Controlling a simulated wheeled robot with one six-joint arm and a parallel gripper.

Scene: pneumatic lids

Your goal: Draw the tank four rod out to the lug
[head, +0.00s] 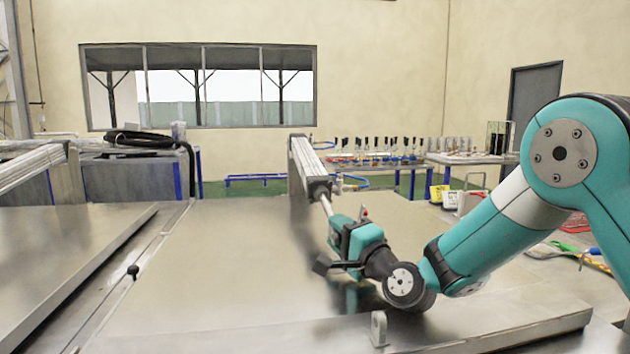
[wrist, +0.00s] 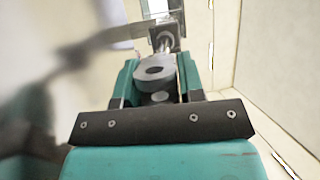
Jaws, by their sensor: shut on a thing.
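The pneumatic cylinder (head: 310,168) reaches over the large metal lid (head: 225,260) from the back, and its bright rod (head: 327,206) sticks out toward me. In the wrist view the rod ends in a grey eye with a hole (wrist: 155,72). My gripper (head: 345,226) is shut on this rod end; its teal fingers (wrist: 157,88) stand on both sides of the eye. A small upright metal lug (head: 378,329) stands near the lid's front edge, closer to me than the gripper and apart from the rod. The finger contact is hidden in the head view.
Another lid (head: 70,250) lies at the left, with another cylinder (head: 30,166) above it. A black hose coil (head: 145,138) rests at the back left. A bench with valves (head: 375,157) is far behind. The lid between rod and lug is bare, partly under my arm.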

